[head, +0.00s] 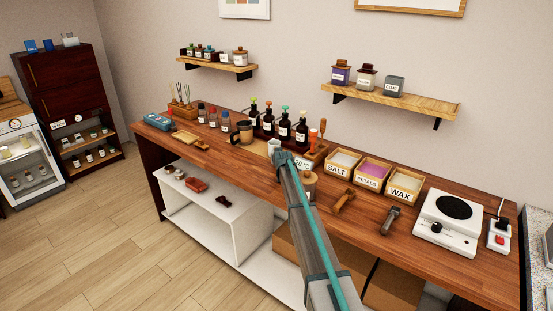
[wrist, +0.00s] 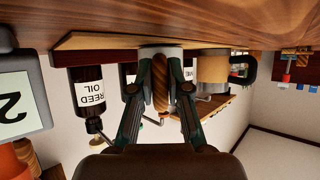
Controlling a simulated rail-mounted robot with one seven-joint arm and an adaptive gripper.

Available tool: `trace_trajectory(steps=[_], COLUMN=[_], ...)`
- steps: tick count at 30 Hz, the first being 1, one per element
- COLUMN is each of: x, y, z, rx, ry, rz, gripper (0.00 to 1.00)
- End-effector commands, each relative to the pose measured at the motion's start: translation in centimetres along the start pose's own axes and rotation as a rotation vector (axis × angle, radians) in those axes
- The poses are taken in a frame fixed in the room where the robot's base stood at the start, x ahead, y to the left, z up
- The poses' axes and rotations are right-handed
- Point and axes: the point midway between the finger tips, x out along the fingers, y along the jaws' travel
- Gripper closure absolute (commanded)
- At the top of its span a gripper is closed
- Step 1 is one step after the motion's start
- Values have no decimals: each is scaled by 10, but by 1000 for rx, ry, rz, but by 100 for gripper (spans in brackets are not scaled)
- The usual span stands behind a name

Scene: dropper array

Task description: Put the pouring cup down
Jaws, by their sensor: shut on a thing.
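The pouring cup, pale grey with a wooden handle, shows in the head view (head: 274,146) at the tip of my arm, over the middle of the bench. My gripper (wrist: 160,95) is shut on its handle, with one finger on each side. The wrist view is upside down; there the cup body (wrist: 147,52) lies beyond the fingers, close to a pale wooden board (wrist: 90,41) on the bench. I cannot tell whether the cup touches the board. My arm hides part of the bench in the head view.
Dark pump bottles (head: 284,128) stand behind the cup. A brown mug with a dark handle (head: 245,131) is to its left. A scale display (head: 301,162) and a wooden-lidded jar (head: 308,182) are close on the right. Boxes of salt (head: 338,169), petals and wax stand further right.

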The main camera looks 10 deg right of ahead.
Motion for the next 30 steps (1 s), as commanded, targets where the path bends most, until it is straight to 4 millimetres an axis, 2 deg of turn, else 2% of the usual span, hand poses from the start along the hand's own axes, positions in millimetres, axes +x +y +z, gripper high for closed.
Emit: trace_trajectory(steps=[3,4,8,18,24,27,30], x=[0,0,0,-1,-8,-26,-48], y=[0,0,0,0,0,0,0], z=[0,0,0,-1,-14,-6,-6], rx=[0,0,0,0,0,0,0], ry=[1,0,0,0,0,1,2], rz=[0,0,0,0,0,0,0], gripper=[100,79,59,59,59,59,59])
